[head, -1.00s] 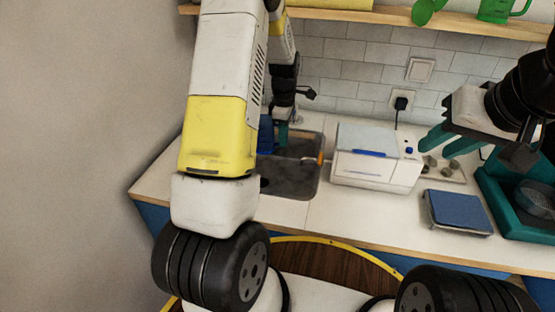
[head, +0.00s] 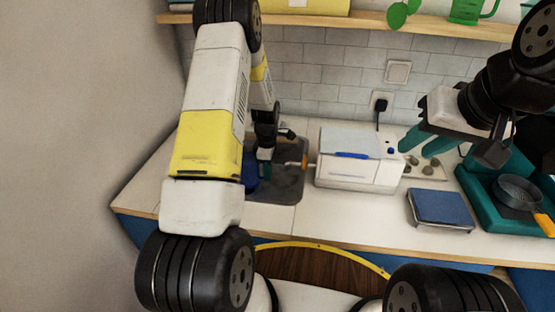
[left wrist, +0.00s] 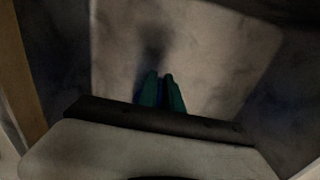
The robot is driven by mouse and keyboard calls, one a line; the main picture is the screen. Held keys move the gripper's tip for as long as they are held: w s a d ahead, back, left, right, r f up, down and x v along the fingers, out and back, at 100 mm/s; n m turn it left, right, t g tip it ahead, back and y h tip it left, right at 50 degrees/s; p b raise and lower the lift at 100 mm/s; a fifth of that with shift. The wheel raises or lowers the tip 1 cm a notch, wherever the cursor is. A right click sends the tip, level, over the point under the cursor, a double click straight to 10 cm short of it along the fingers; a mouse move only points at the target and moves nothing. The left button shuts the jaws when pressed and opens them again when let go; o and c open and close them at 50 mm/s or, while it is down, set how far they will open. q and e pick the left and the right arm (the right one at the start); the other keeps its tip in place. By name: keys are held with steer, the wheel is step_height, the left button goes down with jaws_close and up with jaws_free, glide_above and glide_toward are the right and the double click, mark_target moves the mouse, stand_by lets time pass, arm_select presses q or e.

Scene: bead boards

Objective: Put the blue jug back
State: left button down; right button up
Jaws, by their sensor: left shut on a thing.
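The blue jug (head: 250,172) is partly hidden behind my left arm in the head view, over the left part of the grey sink basin (head: 288,186). My left gripper (head: 264,168) points down and is shut on the jug. In the left wrist view its teal fingertips (left wrist: 161,92) are close together with a dark blue strip between them, above a dim grey surface. I cannot tell whether the jug touches the basin floor. My right gripper (head: 424,141) is open and empty, above the counter at the right.
A white machine (head: 355,172) stands right of the sink, with an orange-tipped spout towards it. Beyond are a blue-topped scale (head: 440,207) and a teal machine (head: 485,205). A wooden shelf (head: 325,22) overhead holds a green jug (head: 468,10). The front counter is clear.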

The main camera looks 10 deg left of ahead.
arm_select(q)
steer(key=shift+f, duration=0.45)
steer(key=c, duration=1.5)
jaws_free()
steer(key=shift+r, duration=0.1)
